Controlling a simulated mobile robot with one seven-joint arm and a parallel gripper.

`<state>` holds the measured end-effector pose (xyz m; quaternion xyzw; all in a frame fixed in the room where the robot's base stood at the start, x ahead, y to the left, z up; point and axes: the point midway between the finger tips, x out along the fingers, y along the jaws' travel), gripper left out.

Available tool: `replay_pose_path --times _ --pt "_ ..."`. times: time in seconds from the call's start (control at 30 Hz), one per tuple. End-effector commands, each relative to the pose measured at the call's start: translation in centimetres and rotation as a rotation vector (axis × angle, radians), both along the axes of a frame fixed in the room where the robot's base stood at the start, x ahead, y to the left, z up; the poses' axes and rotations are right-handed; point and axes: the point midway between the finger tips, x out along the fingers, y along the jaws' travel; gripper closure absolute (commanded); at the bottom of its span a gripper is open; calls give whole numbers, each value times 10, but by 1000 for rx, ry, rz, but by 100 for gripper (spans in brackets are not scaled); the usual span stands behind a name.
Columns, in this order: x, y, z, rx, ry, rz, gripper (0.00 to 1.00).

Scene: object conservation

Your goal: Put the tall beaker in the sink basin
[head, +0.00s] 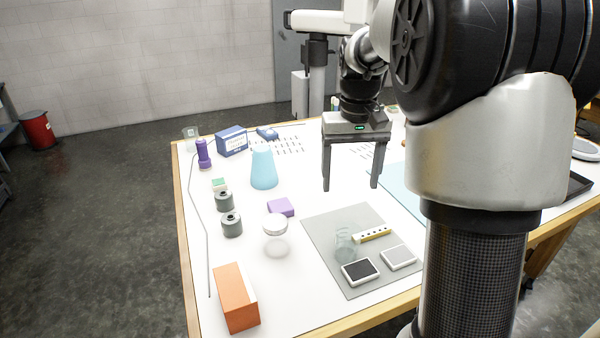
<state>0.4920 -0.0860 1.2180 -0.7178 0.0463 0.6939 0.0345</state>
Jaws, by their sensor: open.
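My gripper (350,187) is open and empty, pointing down above the table. A clear glass vessel (346,245), which may be the tall beaker, stands upright on the grey mat (325,225), below the gripper in the picture and apart from it. Another small clear vessel (190,141) stands at the table's far left corner; I cannot tell which one the task means. I cannot make out a sink basin. My arm hides much of the table's right side.
Two flat devices (360,271) (398,257) and a holed strip (372,234) lie near the glass vessel.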

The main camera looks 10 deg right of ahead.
Motion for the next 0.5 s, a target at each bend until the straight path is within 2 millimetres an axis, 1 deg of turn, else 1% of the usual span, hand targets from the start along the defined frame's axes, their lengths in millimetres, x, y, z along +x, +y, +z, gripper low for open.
replay_pose_path --times 0.03,0.1,0.17,0.27,0.5 --pt "7 -4 -3 0 18 -3 27" --pt "12 -7 -8 0 30 -6 27" --pt "13 -8 -13 -1 36 -7 27" --pt "13 -8 -27 0 39 -7 27" --pt "12 -10 -79 -1 41 -7 27"
